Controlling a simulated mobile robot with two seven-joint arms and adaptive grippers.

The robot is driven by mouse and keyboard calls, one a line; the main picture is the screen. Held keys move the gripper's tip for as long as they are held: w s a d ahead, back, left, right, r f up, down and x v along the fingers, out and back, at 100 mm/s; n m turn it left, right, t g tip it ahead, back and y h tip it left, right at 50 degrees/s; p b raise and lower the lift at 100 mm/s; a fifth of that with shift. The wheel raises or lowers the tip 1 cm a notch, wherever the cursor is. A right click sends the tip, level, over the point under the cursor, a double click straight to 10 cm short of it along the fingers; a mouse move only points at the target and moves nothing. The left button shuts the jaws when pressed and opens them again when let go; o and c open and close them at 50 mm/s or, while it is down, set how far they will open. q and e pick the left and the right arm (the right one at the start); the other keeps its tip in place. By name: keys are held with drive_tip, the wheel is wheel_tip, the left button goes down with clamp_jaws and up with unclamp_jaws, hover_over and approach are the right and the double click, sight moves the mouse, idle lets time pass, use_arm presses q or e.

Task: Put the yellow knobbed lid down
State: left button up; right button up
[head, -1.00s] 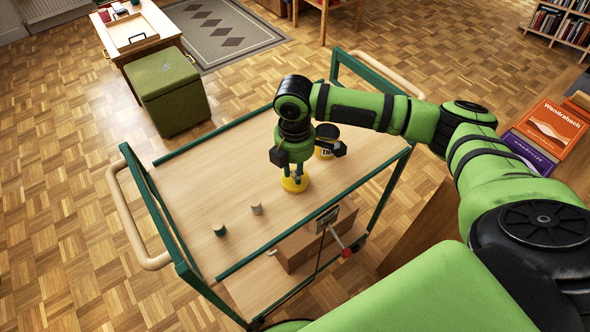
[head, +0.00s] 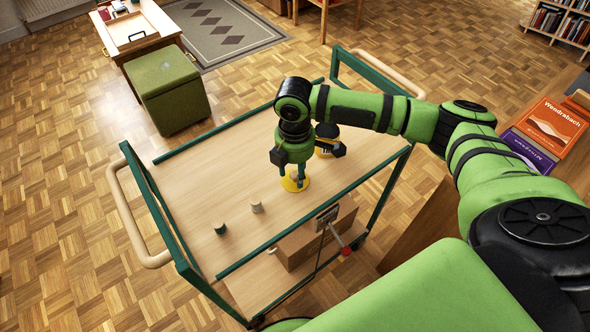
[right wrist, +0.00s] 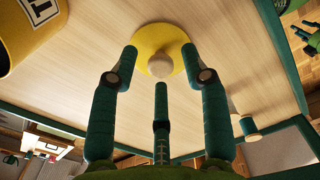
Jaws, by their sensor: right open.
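The yellow lid (head: 296,182) lies on the wooden top of the cart (head: 200,170). In the right wrist view the lid (right wrist: 152,41) is a flat yellow disc with a pale round knob (right wrist: 161,65). My right gripper (head: 292,178) is directly above the lid. Its green fingers are spread apart around the knob, with gaps to it, and the gripper (right wrist: 161,80) holds nothing. Part of the lid is hidden behind the fingers. My left gripper is not in view.
A yellow and black tin (head: 326,146) stands behind the lid, close to my right wrist. Green rails (head: 262,254) edge the cart. A cardboard box (head: 300,245) sits on the lower shelf.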

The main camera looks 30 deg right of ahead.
sight(295, 174)
wheel_tip(295, 174, up, 12)
drive_tip(key=shift+f, duration=0.15)
drive_tip(key=shift+s+f, duration=0.1)
idle(0.6)
